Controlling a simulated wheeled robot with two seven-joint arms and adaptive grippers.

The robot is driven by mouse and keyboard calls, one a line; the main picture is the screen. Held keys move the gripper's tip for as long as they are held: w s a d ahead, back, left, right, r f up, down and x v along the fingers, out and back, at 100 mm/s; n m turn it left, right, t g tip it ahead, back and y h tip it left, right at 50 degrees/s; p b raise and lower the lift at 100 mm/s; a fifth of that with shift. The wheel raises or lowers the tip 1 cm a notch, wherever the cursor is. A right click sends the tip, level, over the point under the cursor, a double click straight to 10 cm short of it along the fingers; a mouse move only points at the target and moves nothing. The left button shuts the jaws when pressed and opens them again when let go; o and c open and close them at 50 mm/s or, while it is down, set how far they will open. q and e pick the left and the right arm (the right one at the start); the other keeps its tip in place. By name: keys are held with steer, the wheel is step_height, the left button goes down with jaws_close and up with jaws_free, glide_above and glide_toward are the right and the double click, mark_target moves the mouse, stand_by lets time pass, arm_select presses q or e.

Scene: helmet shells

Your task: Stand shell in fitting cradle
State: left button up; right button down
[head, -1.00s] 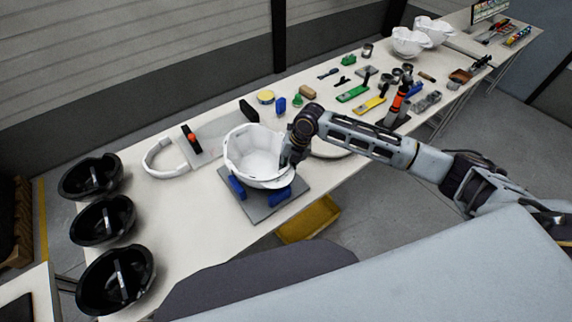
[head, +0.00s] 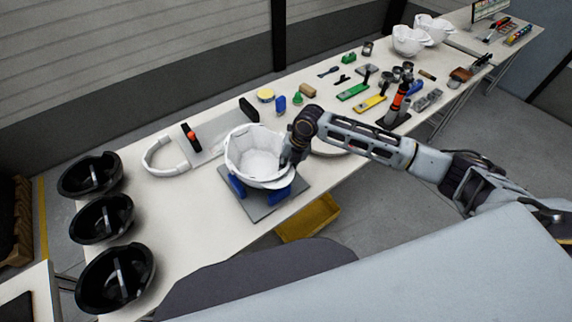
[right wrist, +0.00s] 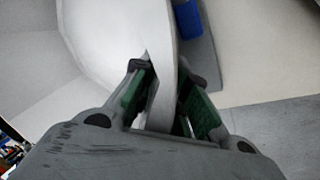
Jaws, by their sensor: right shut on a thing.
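A white helmet shell (head: 258,153) sits open side up at the cradle in the middle of the table in the head view. The cradle has a grey base plate (head: 262,212) and blue supports (head: 237,186), with the shell between or on them. My right gripper (head: 291,152) is at the shell's right side, shut on its rim. The right wrist view shows the two fingers (right wrist: 170,92) on either side of the shell's white edge (right wrist: 168,50). Whether the shell's weight rests fully on the supports cannot be told. My left gripper is not in view.
Several black bowl-like holders (head: 115,278) stand along the table's left end. Tools lie to the back right, near more white shells (head: 408,41). A yellow bin (head: 308,219) is below the table edge.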

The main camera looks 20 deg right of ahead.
steer(key=shift+f, duration=0.25)
steer(key=c, duration=1.3)
jaws_free()
steer(key=shift+f, duration=0.1)
steer(key=shift+d, duration=0.1)
steer(key=shift+v, duration=6.05)
